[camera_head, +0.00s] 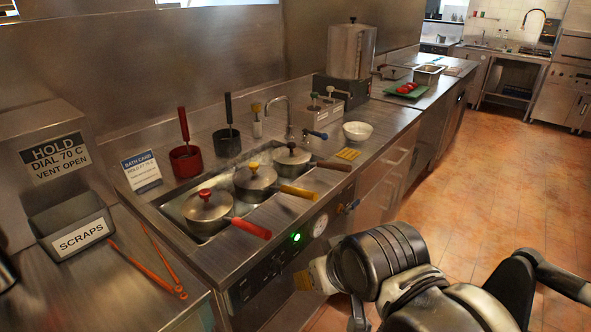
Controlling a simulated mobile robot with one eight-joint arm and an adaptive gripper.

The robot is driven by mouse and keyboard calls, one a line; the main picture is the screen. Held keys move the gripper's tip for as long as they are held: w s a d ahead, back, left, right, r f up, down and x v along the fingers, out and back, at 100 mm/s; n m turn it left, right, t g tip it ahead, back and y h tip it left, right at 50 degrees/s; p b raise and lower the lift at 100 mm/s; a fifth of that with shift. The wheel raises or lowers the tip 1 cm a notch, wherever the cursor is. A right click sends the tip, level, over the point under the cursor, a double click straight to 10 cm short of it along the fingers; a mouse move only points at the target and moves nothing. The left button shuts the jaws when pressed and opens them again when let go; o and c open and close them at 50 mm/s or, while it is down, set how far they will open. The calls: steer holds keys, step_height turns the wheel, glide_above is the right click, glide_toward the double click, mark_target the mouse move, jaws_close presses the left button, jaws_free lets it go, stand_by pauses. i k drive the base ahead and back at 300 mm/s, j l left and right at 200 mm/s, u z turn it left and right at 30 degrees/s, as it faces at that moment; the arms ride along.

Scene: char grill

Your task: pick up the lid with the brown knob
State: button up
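Three lidded pots sit in a row in the sunken bath in the counter. The lid with the brown knob (292,155) is on the far-right pot, whose brown handle (335,166) points right. Its small knob looks dark at this distance. The lid with the yellow knob (255,177) is in the middle, and the lid with the red knob (208,205) is nearest. My gripper (317,276) is low in front of the counter, well apart from the lids. My own arm partly hides it, and its opening does not show clearly.
Yellow (299,192) and red (251,228) handles reach over the counter's front edge. A red ladle cup (187,163) and a dark one (227,142) stand behind the pots. A white bowl (357,131) is to the right. Orange tongs (163,266) lie left. Open tiled floor (500,210) lies right.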

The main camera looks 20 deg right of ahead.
mark_target(291, 154)
steer(key=i+l+z, duration=0.1)
steer(key=i+z, duration=0.5)
steer(key=z, duration=0.25)
steer(key=i+z, duration=0.4)
steer(key=k+j, duration=0.05)
steer(key=k, duration=0.05)
